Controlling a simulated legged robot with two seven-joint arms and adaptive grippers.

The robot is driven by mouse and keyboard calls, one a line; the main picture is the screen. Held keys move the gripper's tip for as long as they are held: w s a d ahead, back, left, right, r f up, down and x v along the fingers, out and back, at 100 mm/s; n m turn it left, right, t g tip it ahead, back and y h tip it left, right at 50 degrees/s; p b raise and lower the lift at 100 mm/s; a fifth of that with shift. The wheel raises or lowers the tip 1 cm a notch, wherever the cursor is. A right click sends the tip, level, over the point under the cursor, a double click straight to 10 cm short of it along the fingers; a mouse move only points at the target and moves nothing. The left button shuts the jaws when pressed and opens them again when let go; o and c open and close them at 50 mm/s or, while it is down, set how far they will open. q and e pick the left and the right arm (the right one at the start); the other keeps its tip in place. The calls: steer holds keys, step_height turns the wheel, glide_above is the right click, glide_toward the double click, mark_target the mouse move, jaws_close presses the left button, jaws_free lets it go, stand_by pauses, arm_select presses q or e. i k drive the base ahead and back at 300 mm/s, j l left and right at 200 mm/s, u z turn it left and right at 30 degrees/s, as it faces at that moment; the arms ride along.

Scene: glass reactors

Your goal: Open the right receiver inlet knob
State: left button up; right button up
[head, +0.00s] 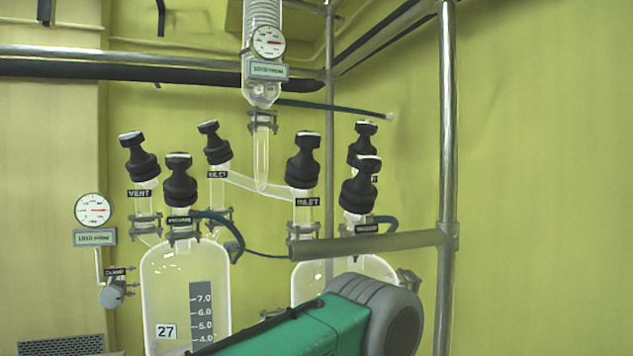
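The right receiver inlet knob (303,160) is a black knob with a pale top on a glass neck, above a label reading INLET. It stands over the right glass receiver (345,270), whose lower part is hidden by my green and grey arm link. I cannot tell from its look whether the knob's valve is open. Neither of my grippers is in view, and no gripper is seen touching the knob.
The left receiver (160,270) carries a vent knob (138,155), a vacuum knob (180,180) and another inlet knob (214,145). Two black knobs, one the vacuum knob (361,185), stand right of the right inlet. A metal bar (370,243) crosses before the right receiver.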

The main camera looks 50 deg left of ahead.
mark_target(303, 140)
steer(key=u, duration=1.55)
